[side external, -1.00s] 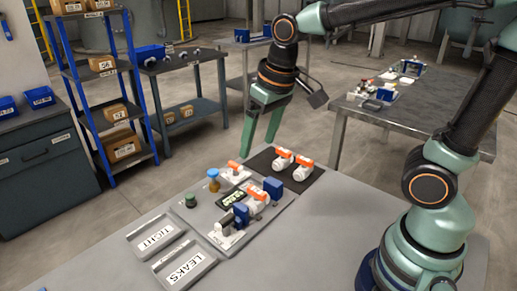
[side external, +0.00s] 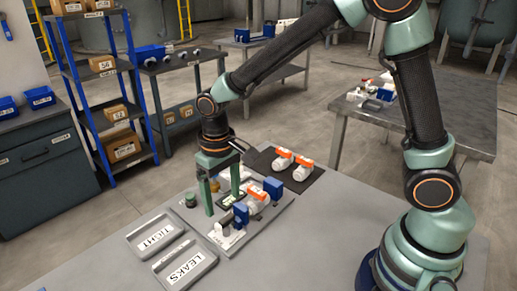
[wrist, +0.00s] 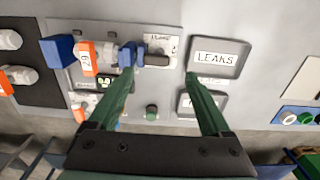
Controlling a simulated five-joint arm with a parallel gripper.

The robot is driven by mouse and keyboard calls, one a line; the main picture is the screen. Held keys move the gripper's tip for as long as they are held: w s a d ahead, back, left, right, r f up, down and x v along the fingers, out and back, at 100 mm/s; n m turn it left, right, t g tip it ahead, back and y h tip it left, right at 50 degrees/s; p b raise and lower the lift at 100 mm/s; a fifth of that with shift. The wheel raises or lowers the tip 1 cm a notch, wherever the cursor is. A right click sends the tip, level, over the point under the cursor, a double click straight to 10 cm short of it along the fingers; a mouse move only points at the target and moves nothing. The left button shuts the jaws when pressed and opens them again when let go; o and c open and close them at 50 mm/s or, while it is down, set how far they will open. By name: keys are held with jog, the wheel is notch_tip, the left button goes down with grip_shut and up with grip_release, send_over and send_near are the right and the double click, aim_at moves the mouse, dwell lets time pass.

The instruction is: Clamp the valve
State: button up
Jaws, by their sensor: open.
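A white valve with an orange handle (side external: 257,194) lies on the grey fixture plate (side external: 277,219), between two blue clamp blocks (side external: 272,187) (side external: 240,214). In the wrist view the valve (wrist: 88,57) is left of my gripper, between the same blue blocks (wrist: 57,51) (wrist: 127,57). A gap between valve and near block cannot be judged clearly. A clamp lever on a white base (wrist: 158,45) is beyond my fingertips. My gripper (side external: 223,204) is open and empty, pointing down over the plate, and hides part of the small display.
Two more orange-handled valves (side external: 282,159) (side external: 304,168) rest on a dark mat (side external: 262,160). Trays marked TIGHT (side external: 156,238) and LEAKS (side external: 186,269) lie at the front. A green button (side external: 190,200) stands beside my left finger. The table's right part is clear.

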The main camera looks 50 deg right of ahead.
aim_at(225, 219)
notch_tip(225, 219, down, 6)
jog(key=shift+r, duration=0.1)
jog(key=shift+c, duration=0.3)
jog(key=c, duration=1)
jog(key=shift+c, duration=0.2)
